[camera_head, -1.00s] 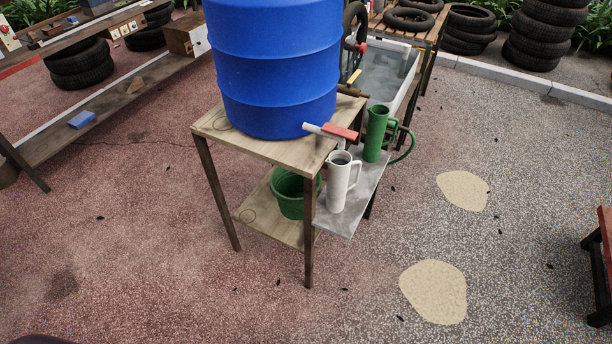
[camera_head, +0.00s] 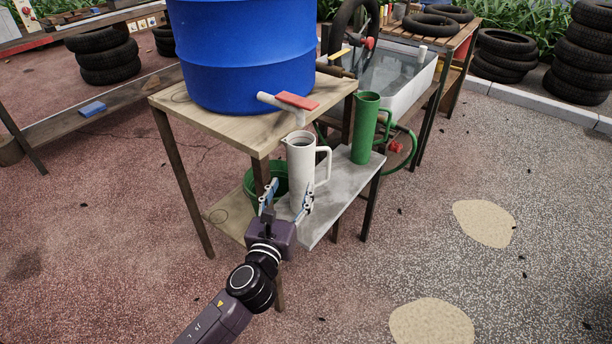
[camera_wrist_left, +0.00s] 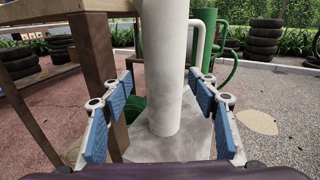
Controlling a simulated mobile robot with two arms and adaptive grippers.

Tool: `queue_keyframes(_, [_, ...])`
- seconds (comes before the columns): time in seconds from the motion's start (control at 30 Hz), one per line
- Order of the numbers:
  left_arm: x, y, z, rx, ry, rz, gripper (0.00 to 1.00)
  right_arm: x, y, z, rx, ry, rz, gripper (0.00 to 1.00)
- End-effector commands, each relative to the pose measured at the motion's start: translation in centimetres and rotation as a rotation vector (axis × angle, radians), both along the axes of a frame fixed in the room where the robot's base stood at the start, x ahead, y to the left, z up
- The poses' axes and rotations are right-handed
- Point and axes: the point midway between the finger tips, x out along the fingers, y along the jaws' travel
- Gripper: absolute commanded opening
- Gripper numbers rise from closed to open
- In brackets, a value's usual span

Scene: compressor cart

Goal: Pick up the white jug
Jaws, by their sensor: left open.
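The white jug (camera_head: 301,170) stands upright on a grey shelf (camera_head: 336,192) beside the wooden stand, under the tap with the red handle (camera_head: 297,101). Its handle points right in the head view. My left gripper (camera_head: 287,194) is open in front of the jug's lower body. In the left wrist view the jug (camera_wrist_left: 166,80) stands beyond and between the spread blue finger pads (camera_wrist_left: 160,118), with gaps on both sides. My right gripper is not in view.
A green jug (camera_head: 364,128) stands behind the white one on the same shelf. A blue barrel (camera_head: 245,55) sits on the wooden stand (camera_head: 185,108). A green bucket (camera_head: 263,184) is on its lower shelf. The stand's post (camera_wrist_left: 97,70) is close left of my gripper.

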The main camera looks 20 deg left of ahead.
Motion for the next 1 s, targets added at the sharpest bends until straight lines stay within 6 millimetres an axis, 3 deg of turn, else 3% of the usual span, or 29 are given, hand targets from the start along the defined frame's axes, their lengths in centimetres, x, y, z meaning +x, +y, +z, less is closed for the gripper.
queue_keyframes(0.1, [0.6,-0.2,0.8,0.039,-0.018,-0.005,0.55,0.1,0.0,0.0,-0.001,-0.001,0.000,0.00])
queue_keyframes(0.37, [3.5,-0.1,0.6,0.040,-0.018,-0.004,0.55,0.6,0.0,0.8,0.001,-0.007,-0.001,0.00])
queue_keyframes(0.63, [7.3,-0.2,0.5,0.037,-0.017,-0.004,0.55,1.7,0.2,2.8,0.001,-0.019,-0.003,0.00])
queue_keyframes(0.93, [7.9,-0.2,0.4,0.037,-0.015,-0.005,0.55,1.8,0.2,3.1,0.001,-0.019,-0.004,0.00])
queue_keyframes(1.0, [7.9,-0.2,0.4,0.037,-0.015,-0.005,0.49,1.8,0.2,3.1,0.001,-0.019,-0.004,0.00])
